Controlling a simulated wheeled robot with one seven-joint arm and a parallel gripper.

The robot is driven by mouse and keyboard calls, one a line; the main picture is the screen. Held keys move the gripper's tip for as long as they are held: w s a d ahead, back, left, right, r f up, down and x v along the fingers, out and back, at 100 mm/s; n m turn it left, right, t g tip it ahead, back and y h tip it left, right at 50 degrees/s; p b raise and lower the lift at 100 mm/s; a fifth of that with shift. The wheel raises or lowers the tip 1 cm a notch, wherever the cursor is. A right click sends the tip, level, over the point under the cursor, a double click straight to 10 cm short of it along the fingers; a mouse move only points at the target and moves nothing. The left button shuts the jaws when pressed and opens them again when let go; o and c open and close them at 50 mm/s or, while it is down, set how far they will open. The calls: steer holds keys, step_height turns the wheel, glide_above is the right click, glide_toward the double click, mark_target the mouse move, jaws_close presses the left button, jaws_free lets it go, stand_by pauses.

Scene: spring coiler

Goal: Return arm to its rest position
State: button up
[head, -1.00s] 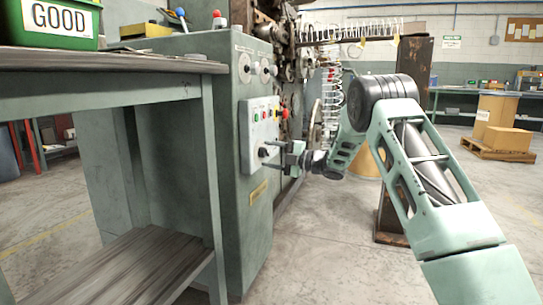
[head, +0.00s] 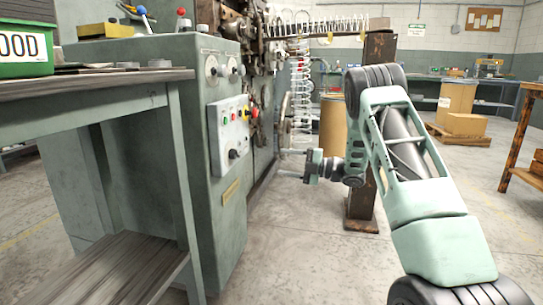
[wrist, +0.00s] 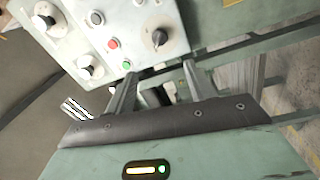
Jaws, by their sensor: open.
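My gripper (head: 291,164) is open and empty in the head view, at the end of my pale green arm. It points left toward the machine's control panel (head: 229,132), with a clear gap between them. In the wrist view, the two fingers of my gripper (wrist: 161,84) are spread apart with nothing between them.
The green coiler machine (head: 215,215) stands left of my arm. A workbench (head: 90,90) with a green bin (head: 25,50) is at the left. A rusty post (head: 362,205) stands close behind my forearm. A wooden table (head: 525,140) is at the right edge. Open floor lies between machine and arm.

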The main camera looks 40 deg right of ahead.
steer(key=shift+v, duration=0.9)
